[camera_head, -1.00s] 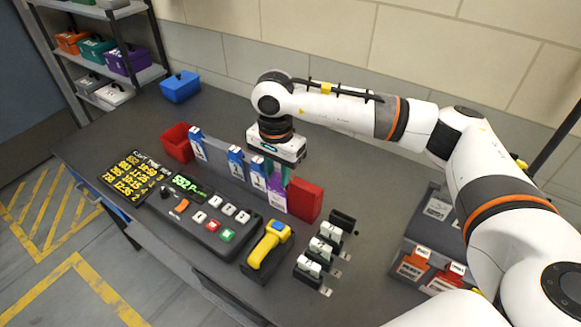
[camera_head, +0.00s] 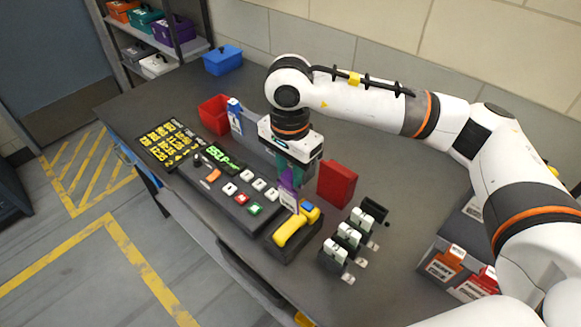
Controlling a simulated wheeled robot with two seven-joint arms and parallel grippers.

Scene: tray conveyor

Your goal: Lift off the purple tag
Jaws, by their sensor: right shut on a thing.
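My right gripper (camera_head: 288,178) reaches down over the table from the right and is shut on the purple tag (camera_head: 289,198). The tag hangs upright below the fingers, its purple top between them and its pale lower part in front of the button panel and the yellow scanner. A blue-topped tag (camera_head: 235,117) stands on the grey rack (camera_head: 255,145) to the left of the gripper. The gripper body hides much of the rack and whatever hangs behind it. My left gripper is not in view.
A red block (camera_head: 337,184) stands just right of the gripper. The button panel (camera_head: 226,199) and yellow scanner (camera_head: 290,229) lie in front. Several clamp-like white pieces (camera_head: 348,236) are at right. A red bin (camera_head: 214,115) and blue box (camera_head: 222,60) stand farther back.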

